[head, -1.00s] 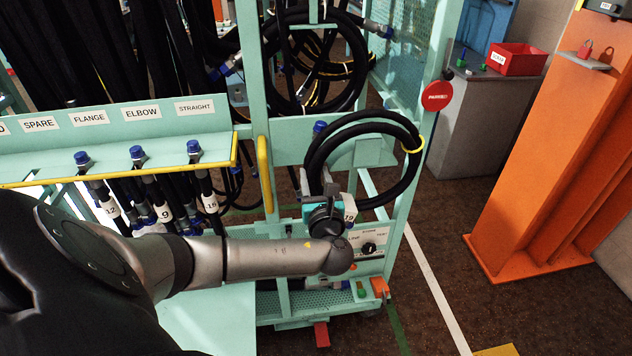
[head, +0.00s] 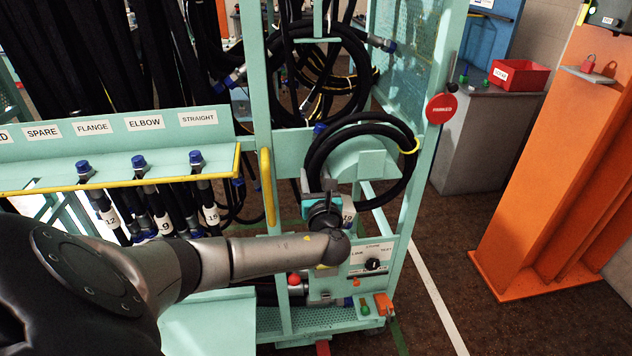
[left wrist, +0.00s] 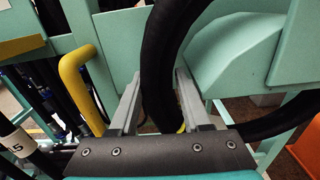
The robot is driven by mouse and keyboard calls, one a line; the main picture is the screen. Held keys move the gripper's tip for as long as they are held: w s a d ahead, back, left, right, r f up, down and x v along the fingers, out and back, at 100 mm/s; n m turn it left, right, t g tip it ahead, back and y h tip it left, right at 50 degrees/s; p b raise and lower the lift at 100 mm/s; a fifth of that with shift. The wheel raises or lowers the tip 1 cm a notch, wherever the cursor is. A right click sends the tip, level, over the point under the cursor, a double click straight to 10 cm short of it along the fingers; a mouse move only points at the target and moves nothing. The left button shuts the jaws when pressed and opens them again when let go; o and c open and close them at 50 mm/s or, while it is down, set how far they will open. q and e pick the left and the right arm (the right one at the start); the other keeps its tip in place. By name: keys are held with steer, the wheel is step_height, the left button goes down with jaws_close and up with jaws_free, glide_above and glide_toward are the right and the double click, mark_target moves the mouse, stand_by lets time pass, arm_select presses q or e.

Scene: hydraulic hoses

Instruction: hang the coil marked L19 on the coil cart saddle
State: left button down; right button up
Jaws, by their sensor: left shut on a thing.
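The coil (head: 317,152) is a black hose loop with a yellow tie on its right side and a white tag (head: 348,212) reading 19 at its lower left. My left gripper (head: 322,190) is shut on the coil's left side; in the left wrist view its fingers (left wrist: 157,100) stand on either side of the black hose (left wrist: 157,65). The mint-green saddle (head: 372,165) on the cart shows through the loop, and its curved block (left wrist: 232,50) is right of the hose in the left wrist view. I cannot tell whether the coil rests on it. My right gripper is out of view.
Another black coil (head: 366,75) hangs higher on the cart. The cart's uprights (head: 401,250), yellow handle (head: 267,187) and red parked disc (head: 441,108) are close by. Tagged hoses hang from the rack (head: 120,165) at left. An orange column (head: 550,170) stands right.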

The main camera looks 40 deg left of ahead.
mark_target(315, 188)
arm_select(q)
steer(key=shift+w+f+b, duration=0.15)
steer(key=shift+f+b, duration=0.7)
steer(key=shift+f, duration=0.2)
steer(key=c, duration=0.8)
jaws_free()
steer(key=o, duration=0.4)
steer(key=shift+f, duration=0.15)
steer(key=shift+o, duration=0.6)
steer(key=shift+s+d+f, duration=0.1)
steer(key=shift+s+f, duration=0.1)
steer(key=shift+f, duration=0.15)
steer(key=v, duration=1.5)
steer(key=shift+r, duration=0.25)
